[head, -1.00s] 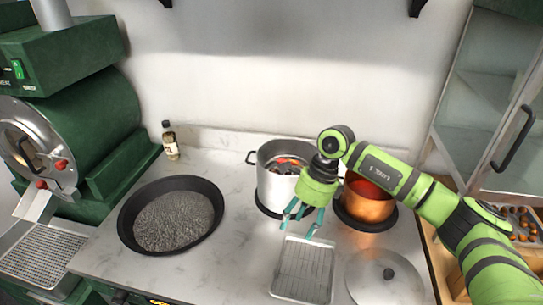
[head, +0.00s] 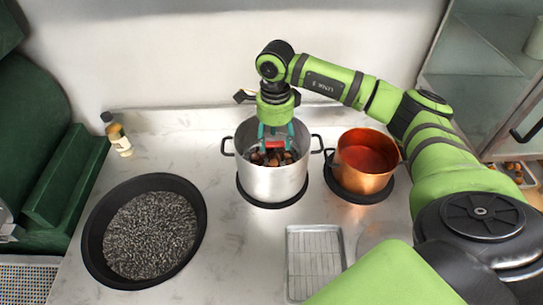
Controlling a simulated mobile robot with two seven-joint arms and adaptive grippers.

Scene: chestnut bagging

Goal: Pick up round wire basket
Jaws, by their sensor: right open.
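A silver pot (head: 272,186) stands at the back middle of the counter with brown chestnuts (head: 271,159) inside. A red piece (head: 271,145), perhaps the basket's handle, shows above the chestnuts. The round wire basket itself cannot be clearly made out; the pot wall and gripper hide much of the inside. My right gripper (head: 275,146) points down into the pot's mouth, its teal fingers open on either side of the red piece. I cannot tell whether they touch it. My left gripper is not in view.
A copper pot (head: 365,180) of red liquid stands close to the right. A black pan (head: 97,262) of dark grains sits at left, and a wire-rack tray (head: 314,262) in front. A small bottle (head: 118,138) stands at the back left.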

